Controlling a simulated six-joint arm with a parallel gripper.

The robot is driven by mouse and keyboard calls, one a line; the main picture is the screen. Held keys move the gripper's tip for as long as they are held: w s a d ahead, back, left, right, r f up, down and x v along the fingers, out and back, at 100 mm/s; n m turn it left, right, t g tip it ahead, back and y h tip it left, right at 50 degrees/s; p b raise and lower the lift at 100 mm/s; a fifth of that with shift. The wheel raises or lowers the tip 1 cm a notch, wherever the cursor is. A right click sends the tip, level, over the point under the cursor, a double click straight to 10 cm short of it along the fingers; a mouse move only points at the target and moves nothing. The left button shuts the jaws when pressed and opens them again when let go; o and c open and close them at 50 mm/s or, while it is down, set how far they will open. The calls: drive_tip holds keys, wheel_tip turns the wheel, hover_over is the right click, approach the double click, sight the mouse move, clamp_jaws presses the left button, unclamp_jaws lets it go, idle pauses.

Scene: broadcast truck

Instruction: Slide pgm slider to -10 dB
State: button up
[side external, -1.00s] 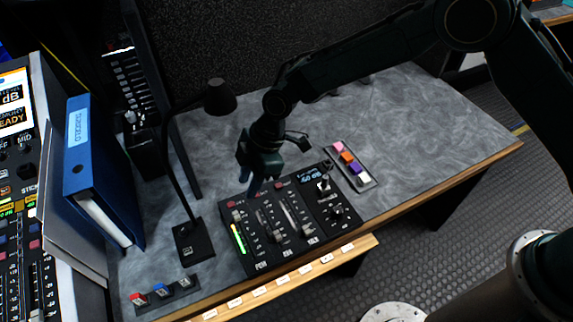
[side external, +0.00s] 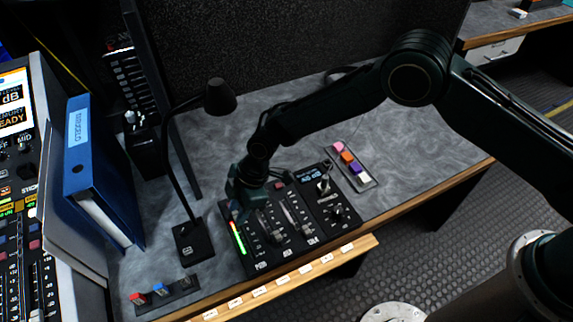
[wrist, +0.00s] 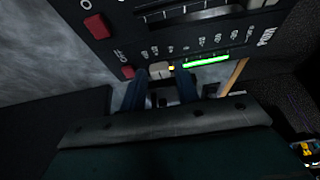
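The black mixer console (side external: 322,229) lies on the desk with several sliders and a level meter (side external: 238,236) at its left edge. The PGM column is the leftmost, labelled at its near end (wrist: 266,36). My gripper (side external: 238,212) is down at the far end of this column and hides its upper part in the side view. In the wrist view my gripper (wrist: 162,77) has two blue fingers apart, with the grey PGM slider knob (wrist: 159,70) between their tips. The knob appears near the far end of its scale. Whether either finger touches it, I cannot tell.
A desk lamp (side external: 220,97) stands left of my gripper, its base (side external: 194,241) beside the console. A strip of coloured buttons (side external: 352,164) lies to the right. A small switch block (side external: 165,290) is at the front left.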

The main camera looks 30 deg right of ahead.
sight(242, 239)
clamp_jaws()
drive_tip(key=shift+s, duration=0.1)
drive_tip(key=shift+s, duration=2.6)
unclamp_jaws()
drive_tip(key=v, duration=1.4)
